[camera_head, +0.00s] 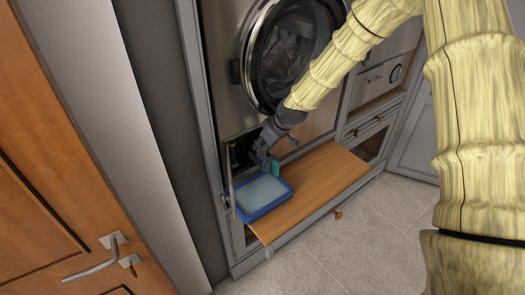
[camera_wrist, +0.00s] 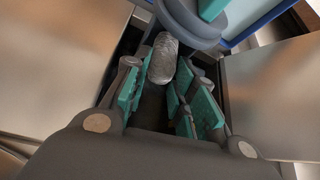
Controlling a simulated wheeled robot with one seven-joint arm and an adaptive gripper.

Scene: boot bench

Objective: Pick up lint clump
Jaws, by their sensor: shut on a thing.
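The lint clump (camera_wrist: 163,58) is a grey, rounded, lengthwise piece between my fingertips in the wrist view. My gripper (camera_wrist: 158,80) is shut on it, with teal-padded fingers on both sides. In the head view my gripper (camera_head: 266,162) is low at the front of the steel machine, beside a dark opening (camera_head: 242,152) and just above the back edge of the blue tray. I cannot make out the clump in the head view; my gripper hides it.
A blue-rimmed tray (camera_head: 248,216) with a pale inside sits on the wooden pull-out board (camera_head: 318,185). Its blue edge also shows in the wrist view (camera_wrist: 262,20). An open round door (camera_head: 290,50) is above. The board's right part is clear.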

